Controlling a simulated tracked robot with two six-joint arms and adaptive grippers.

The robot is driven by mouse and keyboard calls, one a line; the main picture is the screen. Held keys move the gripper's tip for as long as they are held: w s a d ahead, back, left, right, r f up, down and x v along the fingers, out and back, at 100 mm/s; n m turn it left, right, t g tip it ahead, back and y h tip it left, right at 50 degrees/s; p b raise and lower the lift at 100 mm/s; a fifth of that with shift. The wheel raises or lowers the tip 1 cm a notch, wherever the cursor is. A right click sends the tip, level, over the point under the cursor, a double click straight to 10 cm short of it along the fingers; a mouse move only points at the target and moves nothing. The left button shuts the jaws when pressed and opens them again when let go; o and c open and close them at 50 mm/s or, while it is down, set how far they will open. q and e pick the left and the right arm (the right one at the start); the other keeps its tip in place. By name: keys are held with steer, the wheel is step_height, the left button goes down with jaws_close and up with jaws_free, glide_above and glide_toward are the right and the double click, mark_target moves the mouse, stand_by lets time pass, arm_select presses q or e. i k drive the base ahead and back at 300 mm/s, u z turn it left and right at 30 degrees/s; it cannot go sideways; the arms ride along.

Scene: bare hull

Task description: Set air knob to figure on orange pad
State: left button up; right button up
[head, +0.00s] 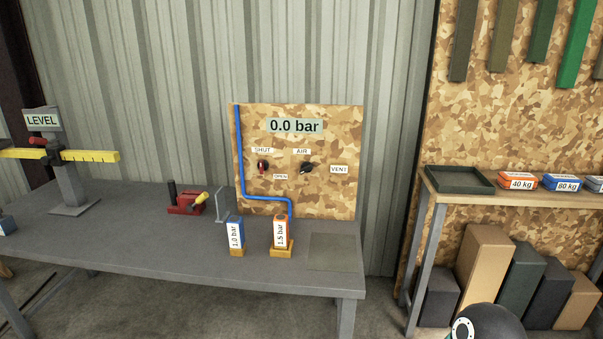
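The chipboard panel (345,125) stands at the back of the grey workbench. Its display (294,126) reads 0.0 bar. The black air knob (307,168) sits below the AIR label, with a VENT label to its right. A red-handled valve (263,167) sits to its left between the SHUT and OPEN labels. An orange pad (280,232) with a white label reading 1.5 bar stands on a wooden block. A blue pad (235,234) reading 1.0 bar stands to its left. Neither gripper is in view.
The grey workbench (140,235) carries a red vise-like tool (186,204) and a LEVEL stand (68,185) with a yellow beam. A shelf at right holds a dark tray (459,180) and weights labelled 40 kg (517,182) and 80 kg (562,183). Blocks stand below.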

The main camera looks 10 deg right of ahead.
mark_target(307, 167)
steer(key=u, duration=0.05)
steer(key=i, duration=1)
steer(key=z, duration=0.05)
